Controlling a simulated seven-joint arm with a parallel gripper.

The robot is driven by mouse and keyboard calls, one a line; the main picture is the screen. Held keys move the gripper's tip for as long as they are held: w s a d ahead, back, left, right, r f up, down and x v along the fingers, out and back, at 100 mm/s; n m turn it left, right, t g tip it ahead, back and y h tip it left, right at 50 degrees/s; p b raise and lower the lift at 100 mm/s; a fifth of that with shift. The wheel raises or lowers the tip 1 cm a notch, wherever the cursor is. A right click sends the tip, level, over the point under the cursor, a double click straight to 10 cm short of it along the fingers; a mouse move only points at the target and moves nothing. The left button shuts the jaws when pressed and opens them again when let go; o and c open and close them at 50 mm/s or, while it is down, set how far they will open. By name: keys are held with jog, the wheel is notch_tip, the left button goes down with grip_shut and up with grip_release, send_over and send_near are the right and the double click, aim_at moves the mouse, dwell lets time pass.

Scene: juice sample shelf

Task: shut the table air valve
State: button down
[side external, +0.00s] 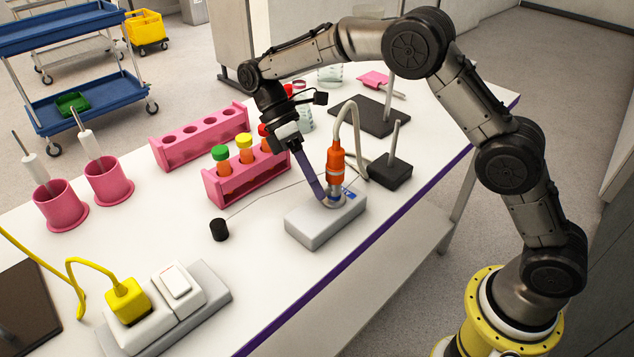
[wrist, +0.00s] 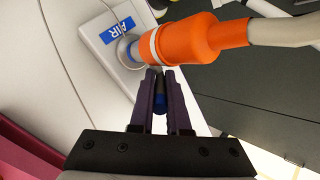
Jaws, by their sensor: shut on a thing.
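The table air valve is a pale grey block (side external: 312,229) near the table's front edge, with a blue AIR label (wrist: 118,30) in the wrist view. An orange coupling (side external: 336,160) with a beige hose stands upright on its metal port; the coupling fills the upper middle of the wrist view (wrist: 185,40). My gripper (side external: 325,196) reaches down beside the coupling with its purple fingers. In the wrist view my gripper (wrist: 160,74) is shut on a small blue and black lever (wrist: 160,95) just beside the port. The lever's far end is hidden by the coupling.
A pink rack (side external: 247,178) with capped tubes stands behind the valve. A black cap (side external: 219,230) on a thin cord lies to the left. A black stand base (side external: 388,172) is close on the right. A power strip (side external: 165,310) sits at front left.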

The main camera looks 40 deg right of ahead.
jog(key=shift+w+f+g, duration=0.2)
jog(key=shift+g, duration=1.2)
jog(key=c, duration=0.9)
grip_release()
jog(key=shift+r+t, duration=0.1)
jog(key=shift+t, duration=0.3)
